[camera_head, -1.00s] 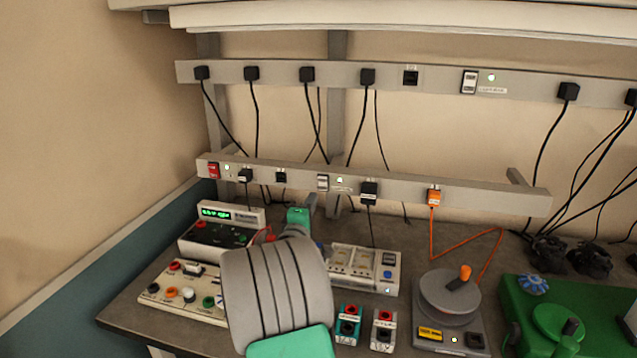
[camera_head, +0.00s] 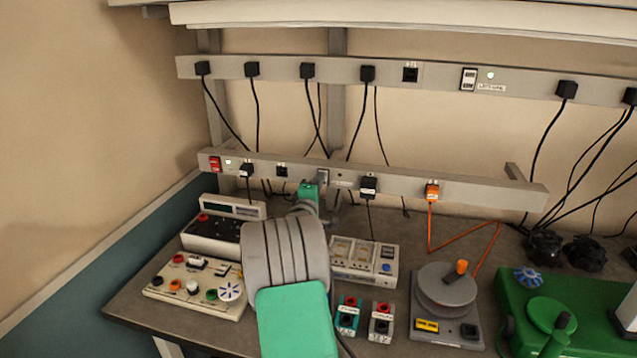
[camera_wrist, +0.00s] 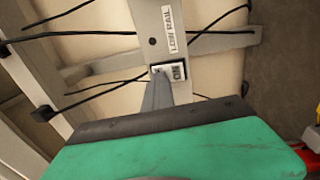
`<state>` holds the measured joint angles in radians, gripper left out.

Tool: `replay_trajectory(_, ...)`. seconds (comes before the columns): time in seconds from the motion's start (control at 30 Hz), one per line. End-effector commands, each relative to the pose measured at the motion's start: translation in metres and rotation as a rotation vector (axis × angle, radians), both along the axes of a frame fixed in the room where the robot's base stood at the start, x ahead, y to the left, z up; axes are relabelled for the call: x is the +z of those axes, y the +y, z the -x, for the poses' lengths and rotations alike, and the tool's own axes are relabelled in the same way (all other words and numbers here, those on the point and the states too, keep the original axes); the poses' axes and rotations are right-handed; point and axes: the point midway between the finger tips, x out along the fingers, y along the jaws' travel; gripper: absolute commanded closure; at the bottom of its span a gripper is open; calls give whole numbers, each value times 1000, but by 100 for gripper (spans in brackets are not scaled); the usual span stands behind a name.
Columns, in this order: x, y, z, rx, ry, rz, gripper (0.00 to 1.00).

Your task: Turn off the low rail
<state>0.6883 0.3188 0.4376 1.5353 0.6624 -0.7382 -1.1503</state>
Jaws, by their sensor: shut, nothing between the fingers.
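The low rail (camera_head: 400,187) runs across the wall just above the bench. Its white rocker switch shows in the wrist view (camera_wrist: 179,71), beside a "LOW RAIL" label (camera_wrist: 171,28). My gripper (camera_head: 322,178) is shut and empty, with its tips at the switch; in the wrist view the finger (camera_wrist: 159,90) reaches the switch's edge and hides part of it. Whether it touches is hard to tell. The small lamp by the switch looks dark. The meter display (camera_head: 228,208) is blank.
The upper rail (camera_head: 440,75) has its own switch (camera_head: 468,79) and a lit lamp. A red switch (camera_head: 215,163) sits at the low rail's left end. Plugs and cables hang around. Bench devices, including a turntable (camera_head: 447,290), stand below my arm.

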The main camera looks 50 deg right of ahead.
Motion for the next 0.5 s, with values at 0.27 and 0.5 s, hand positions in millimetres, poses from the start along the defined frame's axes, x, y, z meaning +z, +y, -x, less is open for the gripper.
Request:
replay_trajectory(0.27, 2, 18, 6, 0, -3, 3, 100)
replay_trajectory(0.5, 8, 70, 27, -1, -4, 3, 100)
